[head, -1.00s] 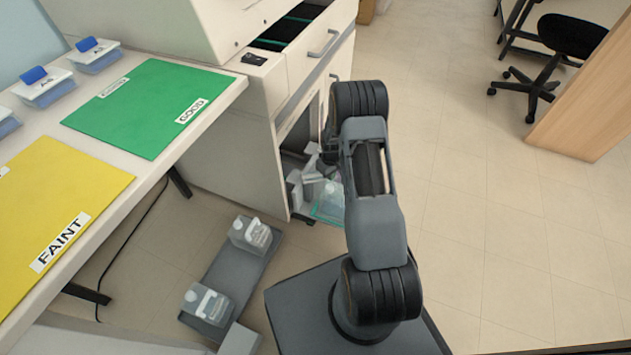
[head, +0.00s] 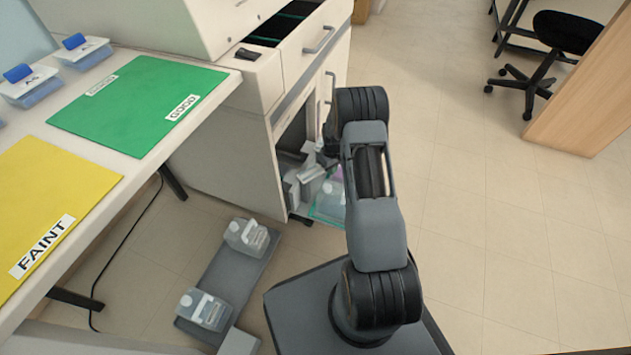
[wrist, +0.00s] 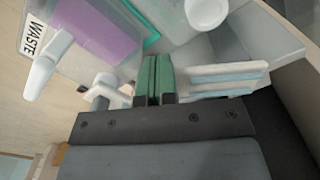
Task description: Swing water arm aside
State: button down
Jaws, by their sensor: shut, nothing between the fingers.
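My gripper (wrist: 154,78) is shut, its green fingers together and empty, low inside the open cabinet. In the wrist view a pale arm of two bars (wrist: 225,78) reaches right from beside the fingers; I cannot tell whether they touch it. A white elbow-shaped arm (wrist: 48,62) is at the left, in front of the purple container (wrist: 100,28) marked WASTE. Neither arm carries a readable label, so I cannot tell which is the water arm. In the head view light grey parts (head: 309,170) show in the cabinet; my arm hides most of my gripper.
The cabinet (head: 230,165) stands left of my arm, with an open drawer (head: 290,25) above. A teal-edged tray (head: 325,210) sits at its opening. A grey floor tray (head: 228,268) holds two bottles.

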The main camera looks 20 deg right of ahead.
jog(key=shift+a+f, duration=0.25)
jog(key=shift+a, duration=0.15)
jog(key=shift+w+a, duration=0.15)
jog(key=shift+w, duration=0.1)
jog(key=shift+w+r+b, duration=0.1)
jog(key=shift+w+b, duration=0.85)
jog(key=shift+w, duration=1.2)
jog(key=shift+r, duration=0.1)
jog(key=shift+r, duration=0.1)
jog(key=shift+r+p, duration=2.5)
jog(key=shift+r, duration=1.45)
